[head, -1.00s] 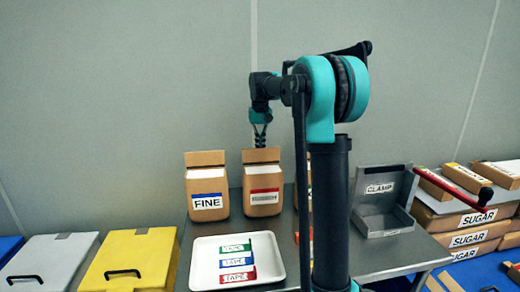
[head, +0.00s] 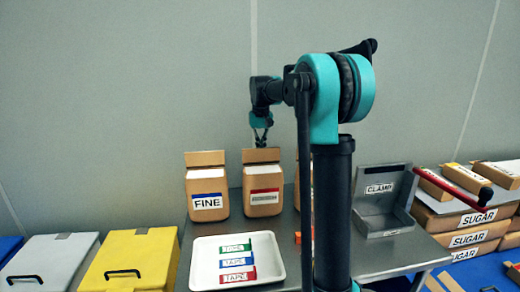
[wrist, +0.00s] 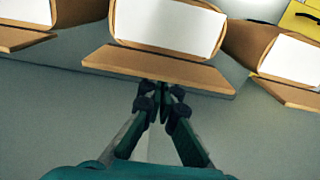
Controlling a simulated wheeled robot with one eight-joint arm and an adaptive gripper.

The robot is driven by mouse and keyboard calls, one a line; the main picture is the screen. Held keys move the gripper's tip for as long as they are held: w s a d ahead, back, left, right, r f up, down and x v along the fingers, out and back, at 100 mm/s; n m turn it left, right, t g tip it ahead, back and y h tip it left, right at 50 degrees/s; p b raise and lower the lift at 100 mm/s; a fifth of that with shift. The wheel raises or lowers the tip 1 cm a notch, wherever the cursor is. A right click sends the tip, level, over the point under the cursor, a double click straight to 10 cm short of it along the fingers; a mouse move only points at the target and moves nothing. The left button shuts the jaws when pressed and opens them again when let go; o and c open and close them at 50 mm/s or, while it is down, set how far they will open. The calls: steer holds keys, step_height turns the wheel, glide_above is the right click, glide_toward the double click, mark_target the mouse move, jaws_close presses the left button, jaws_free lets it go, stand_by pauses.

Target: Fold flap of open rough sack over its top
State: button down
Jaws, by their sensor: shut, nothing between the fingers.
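The middle sack (head: 263,200) is brown with a red-striped label too small to read. It stands upright on the metal table, its flap (head: 261,155) up along the back edge. Its white top and flap (wrist: 160,68) show at the top centre of the wrist view. My gripper (head: 261,143) is shut and empty at the flap's upper edge, on its back side. In the wrist view, my gripper's fingertips (wrist: 168,92) are close to the flap's edge; I cannot tell whether they touch. A sack labelled FINE (head: 207,190) stands to the left, flap up.
A third sack (wrist: 30,37) is mostly hidden behind my arm in the head view. A wall is behind the table.

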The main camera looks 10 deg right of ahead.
steer(key=shift+s, duration=3.05)
steer(key=shift+w+r, duration=0.5)
steer(key=shift+r, duration=0.25)
steer(key=shift+w+r, duration=0.5)
steer(key=shift+r, duration=0.2)
steer(key=shift+f, duration=0.4)
steer(key=shift+f, duration=0.35)
steer(key=shift+f, duration=0.35)
steer(key=shift+f, duration=0.3)
steer(key=shift+f, duration=0.35)
